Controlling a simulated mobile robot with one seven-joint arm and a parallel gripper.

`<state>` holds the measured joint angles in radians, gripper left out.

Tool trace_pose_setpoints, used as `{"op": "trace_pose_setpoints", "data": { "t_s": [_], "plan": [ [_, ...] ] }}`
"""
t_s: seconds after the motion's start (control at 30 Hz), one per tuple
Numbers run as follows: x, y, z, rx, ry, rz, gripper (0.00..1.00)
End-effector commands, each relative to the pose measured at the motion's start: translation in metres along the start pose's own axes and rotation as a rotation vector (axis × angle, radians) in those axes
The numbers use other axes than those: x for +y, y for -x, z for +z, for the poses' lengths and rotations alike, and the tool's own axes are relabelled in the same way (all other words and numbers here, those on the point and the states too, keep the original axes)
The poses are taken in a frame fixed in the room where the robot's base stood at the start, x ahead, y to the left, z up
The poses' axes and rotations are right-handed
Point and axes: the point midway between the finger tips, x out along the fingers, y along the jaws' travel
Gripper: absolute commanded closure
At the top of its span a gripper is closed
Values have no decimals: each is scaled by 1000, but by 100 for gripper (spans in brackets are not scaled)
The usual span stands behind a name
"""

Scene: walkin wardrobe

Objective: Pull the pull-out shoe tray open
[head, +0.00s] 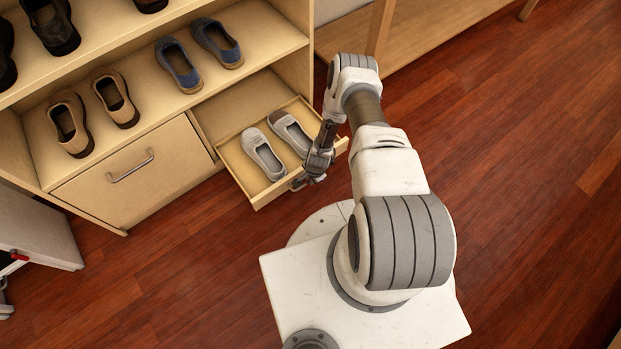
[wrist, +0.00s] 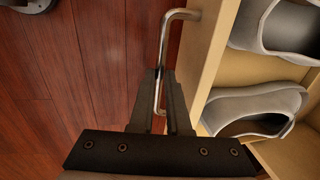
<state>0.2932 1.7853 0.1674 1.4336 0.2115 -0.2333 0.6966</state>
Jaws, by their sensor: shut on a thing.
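The pull-out shoe tray (head: 262,198) sticks out from the lower right of the wooden shoe cabinet. A pair of light grey shoes (head: 264,154) lies in it, and the shoes also show in the wrist view (wrist: 254,110). My gripper (head: 304,181) is at the tray's front. In the wrist view my gripper (wrist: 160,90) has its fingers on either side of the tray's metal bar handle (wrist: 164,42), shut on it. The arm hides part of the tray's right end in the head view.
A closed drawer (head: 130,175) with a bar handle is left of the tray. Blue shoes (head: 179,65) and brown shoes (head: 70,125) stand on the shelf above. A white object (head: 35,228) stands on the floor at far left. The wooden floor (head: 180,265) before the tray is clear up to my base.

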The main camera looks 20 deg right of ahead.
Motion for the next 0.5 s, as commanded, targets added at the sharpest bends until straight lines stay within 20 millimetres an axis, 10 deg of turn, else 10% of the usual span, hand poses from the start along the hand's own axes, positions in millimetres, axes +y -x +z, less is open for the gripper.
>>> {"op": "trace_pose_setpoints", "data": {
  "t_s": [0.13,0.3,0.5],
  "plan": [
    [1,-1,0,0,0,2,100],
    [1,0,0,0,0,1,56],
    [0,0,0,0,0,0,55]
  ]
}}
